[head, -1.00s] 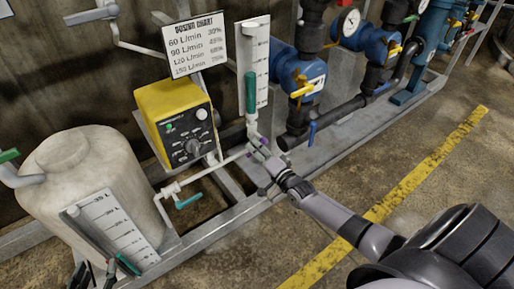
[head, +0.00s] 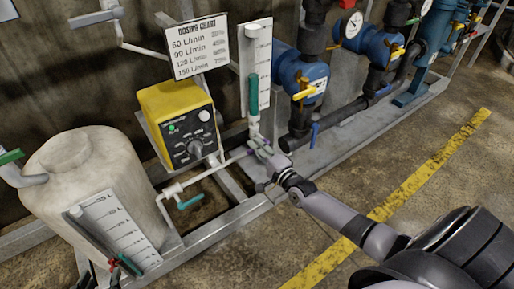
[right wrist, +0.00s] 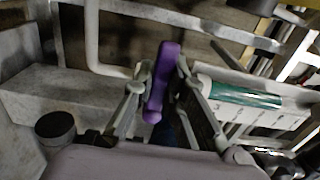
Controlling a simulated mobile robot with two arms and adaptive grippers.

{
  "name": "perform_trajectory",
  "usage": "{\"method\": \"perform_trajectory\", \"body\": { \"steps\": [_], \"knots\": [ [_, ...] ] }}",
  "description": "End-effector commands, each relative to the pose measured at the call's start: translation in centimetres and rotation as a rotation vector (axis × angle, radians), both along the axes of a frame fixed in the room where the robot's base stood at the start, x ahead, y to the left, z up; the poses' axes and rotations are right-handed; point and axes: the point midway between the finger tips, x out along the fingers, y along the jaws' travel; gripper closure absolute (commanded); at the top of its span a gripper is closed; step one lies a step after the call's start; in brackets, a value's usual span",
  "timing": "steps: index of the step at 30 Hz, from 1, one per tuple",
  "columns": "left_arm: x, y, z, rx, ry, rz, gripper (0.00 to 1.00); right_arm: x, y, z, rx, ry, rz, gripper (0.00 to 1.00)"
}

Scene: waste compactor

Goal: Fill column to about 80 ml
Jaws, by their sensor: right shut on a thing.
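The clear column (head: 258,62) stands upright against a white scale board behind the pipe frame. Green liquid (head: 253,96) fills its lower part, with its top around mid-height; the scale numbers are too small to read. My right gripper (head: 262,155) is at the pipe fitting just below the column. In the right wrist view it is shut on a purple valve handle (right wrist: 162,82), which stands between its two fingers. The column's green liquid (right wrist: 240,95) also shows there, right of the fingers. Dark parts of my left gripper (head: 97,281) show at the bottom left edge, mostly cut off.
A yellow dosing pump (head: 180,120) sits under the dosing chart (head: 187,46). A white tank (head: 85,170) with its scale (head: 118,232) stands at left. A teal-handled valve (head: 190,201) is on the low pipe. Blue pipework (head: 302,75) is at right; floor is open in front.

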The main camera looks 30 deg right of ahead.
Motion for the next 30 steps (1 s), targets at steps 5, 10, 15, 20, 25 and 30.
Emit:
{"method": "perform_trajectory", "body": {
  "steps": [5,10,15,20,25,30],
  "knots": [
    [0.0,0.0,0.0,0.000,0.000,0.000,0.60,0.0,0.0,0.0,0.007,0.001,-0.001,1.00],
    [0.0,0.0,0.0,0.000,0.000,0.000,0.60,0.0,0.0,0.0,0.005,0.000,-0.001,0.76],
    [0.0,0.0,0.0,-0.001,-0.001,0.001,0.60,0.0,0.0,0.0,0.003,0.000,-0.001,0.66],
    [0.0,0.0,0.0,0.000,-0.001,0.000,0.60,0.0,0.0,0.0,0.002,0.000,-0.001,0.66],
    [0.0,0.0,0.1,0.000,-0.004,-0.001,0.60,-0.3,0.0,0.0,0.002,0.001,0.000,0.66],
    [0.0,0.0,0.1,-0.001,-0.003,0.000,0.60,-2.4,-0.2,-0.2,0.002,0.003,0.000,0.66]
  ]
}}
